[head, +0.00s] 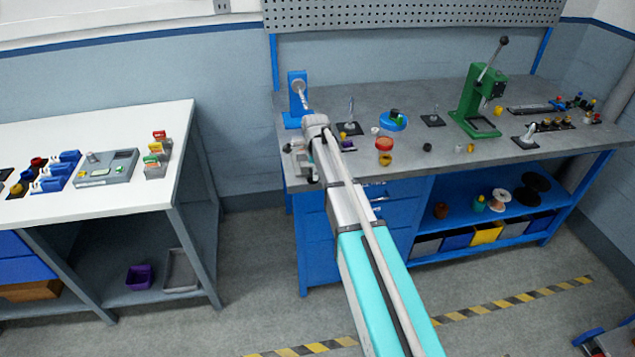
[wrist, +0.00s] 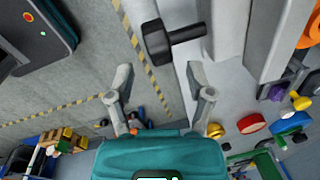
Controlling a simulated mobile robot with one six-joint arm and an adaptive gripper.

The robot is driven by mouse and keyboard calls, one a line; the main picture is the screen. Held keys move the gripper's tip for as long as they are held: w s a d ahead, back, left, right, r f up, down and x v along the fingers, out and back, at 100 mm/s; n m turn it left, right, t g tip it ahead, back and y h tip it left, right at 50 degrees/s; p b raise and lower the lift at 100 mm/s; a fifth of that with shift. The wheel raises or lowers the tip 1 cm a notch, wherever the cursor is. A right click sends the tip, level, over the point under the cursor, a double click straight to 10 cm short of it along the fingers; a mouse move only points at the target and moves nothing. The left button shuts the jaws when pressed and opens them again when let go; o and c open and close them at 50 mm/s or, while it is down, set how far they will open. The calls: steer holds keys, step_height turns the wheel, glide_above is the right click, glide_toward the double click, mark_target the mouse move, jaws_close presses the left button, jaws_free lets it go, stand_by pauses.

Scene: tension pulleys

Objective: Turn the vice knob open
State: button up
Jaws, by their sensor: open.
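A black knob (wrist: 157,42) on a short dark shaft sticks out from a pale grey block, which looks like part of the vice, in the wrist view. My gripper (wrist: 160,75) is open, its two grey fingers spread apart. The knob is ahead of the gap between the fingertips, near its middle, and no finger visibly touches it. Nothing is between the fingers. In the head view my arm reaches to the left front edge of the grey workbench (head: 355,171), and its end hides most of the vice area.
A blue stand (head: 297,97) is behind my wrist. A red-lidded jar (head: 384,144), a blue dish (head: 393,121) and a green press (head: 480,100) stand to the right. A white table (head: 95,130) is on the left, with open floor between.

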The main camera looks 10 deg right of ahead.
mark_target(316, 182)
steer(key=shift+w+f+b, duration=0.2)
steer(key=shift+f+b, duration=1.3)
steer(key=shift+f, duration=0.3)
jaws_close()
steer(key=shift+d, duration=0.15)
